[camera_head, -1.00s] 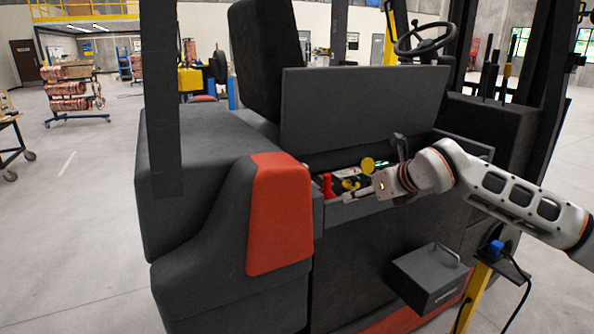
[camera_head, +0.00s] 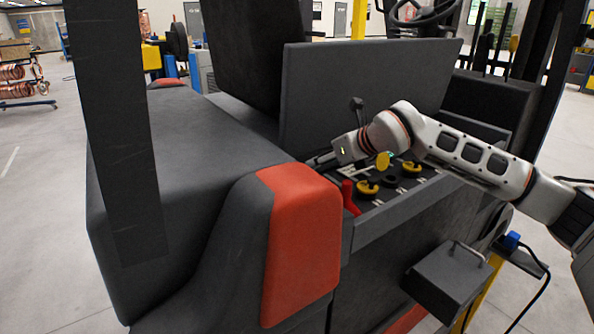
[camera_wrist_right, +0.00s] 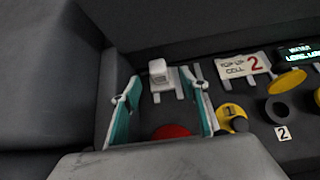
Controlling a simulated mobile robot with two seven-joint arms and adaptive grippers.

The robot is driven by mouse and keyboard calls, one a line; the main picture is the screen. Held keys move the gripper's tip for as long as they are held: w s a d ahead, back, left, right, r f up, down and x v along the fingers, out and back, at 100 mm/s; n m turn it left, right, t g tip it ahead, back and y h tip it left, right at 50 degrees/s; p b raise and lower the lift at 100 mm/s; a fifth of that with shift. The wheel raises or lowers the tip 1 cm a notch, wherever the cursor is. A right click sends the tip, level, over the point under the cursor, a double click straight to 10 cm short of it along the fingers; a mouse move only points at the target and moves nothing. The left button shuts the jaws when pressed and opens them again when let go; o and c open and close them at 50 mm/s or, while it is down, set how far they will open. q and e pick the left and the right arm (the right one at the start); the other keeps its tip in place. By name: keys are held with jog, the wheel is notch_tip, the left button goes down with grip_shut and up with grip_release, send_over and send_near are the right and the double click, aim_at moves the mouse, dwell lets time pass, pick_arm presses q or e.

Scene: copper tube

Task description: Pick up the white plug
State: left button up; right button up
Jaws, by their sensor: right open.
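The white plug (camera_wrist_right: 158,72) is a small pale block near the back wall of the truck's compartment, in the right wrist view. My right gripper (camera_wrist_right: 160,88) is open, its two teal-lined fingers apart, and the plug shows between and just beyond the fingertips. I see no contact. In the head view my right gripper (camera_head: 322,161) reaches in over the compartment's left end. The plug is hidden there. My left gripper is not in view.
A red part (camera_wrist_right: 171,131) lies between the fingers, nearer the palm. Yellow cap 1 (camera_wrist_right: 230,112) sits close to the right finger. A "top up cell 2" label (camera_wrist_right: 243,66) is to the right. The raised dark panel (camera_head: 365,95) stands behind the compartment.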

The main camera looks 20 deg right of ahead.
jog(key=x, duration=0.2)
jog(key=p+x, duration=0.1)
jog(key=x, duration=0.4)
jog(key=shift+s+a+f+p, duration=0.1)
jog(key=shift+s+a+p, duration=0.15)
jog(key=shift+p, duration=0.05)
jog(key=shift+w+f, duration=0.2)
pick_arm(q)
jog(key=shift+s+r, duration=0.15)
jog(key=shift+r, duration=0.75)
pick_arm(e)
jog(key=c, duration=1.2)
